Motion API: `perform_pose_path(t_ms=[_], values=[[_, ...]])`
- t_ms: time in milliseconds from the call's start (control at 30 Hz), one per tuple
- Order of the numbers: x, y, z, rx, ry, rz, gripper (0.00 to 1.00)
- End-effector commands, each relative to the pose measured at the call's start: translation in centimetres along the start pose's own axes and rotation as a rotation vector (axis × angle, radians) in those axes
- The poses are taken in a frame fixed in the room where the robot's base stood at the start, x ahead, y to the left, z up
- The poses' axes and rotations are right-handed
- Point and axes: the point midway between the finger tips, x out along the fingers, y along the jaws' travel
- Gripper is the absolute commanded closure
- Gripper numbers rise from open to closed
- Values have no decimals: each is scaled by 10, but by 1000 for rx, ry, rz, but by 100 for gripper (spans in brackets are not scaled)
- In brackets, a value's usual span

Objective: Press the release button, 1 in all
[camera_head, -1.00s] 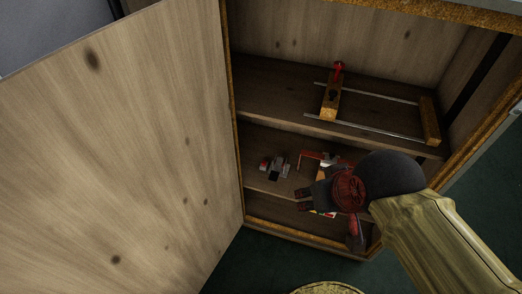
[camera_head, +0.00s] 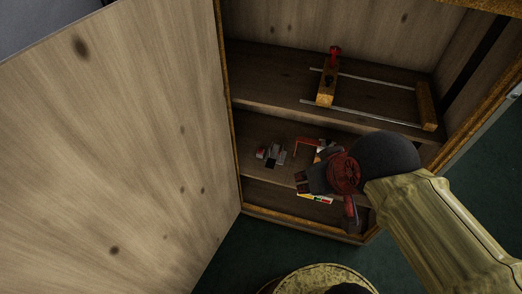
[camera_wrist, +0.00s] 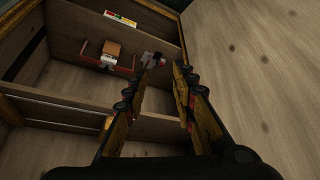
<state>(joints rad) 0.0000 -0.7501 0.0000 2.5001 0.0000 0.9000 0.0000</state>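I cannot make out a release button for certain in either view. A small grey, black and red object (camera_head: 271,155) lies on the lower shelf of an open wooden cabinet. It also shows in the wrist view (camera_wrist: 152,60), just beyond my fingertips. My gripper (camera_head: 302,182) is at the front of the lower shelves, to the right of and below that object in the head view. In the wrist view my gripper (camera_wrist: 160,78) has its two fingers apart with nothing between them. My wrist and gripper hide part of the lower shelf in the head view.
A red bracket with a wooden block (camera_wrist: 112,50) is beside the small object. A coloured box (camera_head: 317,198) lies on the bottom level. A bar clamp with a red handle (camera_head: 328,85) is on the upper shelf. The open door (camera_head: 120,150) stands at left.

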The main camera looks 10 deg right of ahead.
Motion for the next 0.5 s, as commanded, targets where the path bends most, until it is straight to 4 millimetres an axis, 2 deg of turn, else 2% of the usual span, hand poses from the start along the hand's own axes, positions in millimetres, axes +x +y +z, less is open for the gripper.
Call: perform_pose_path(t_ms=[400, 500], values=[[0, 0, 0, 0, 0, 0, 99], [0, 0, 0, 0, 0, 0, 100]])
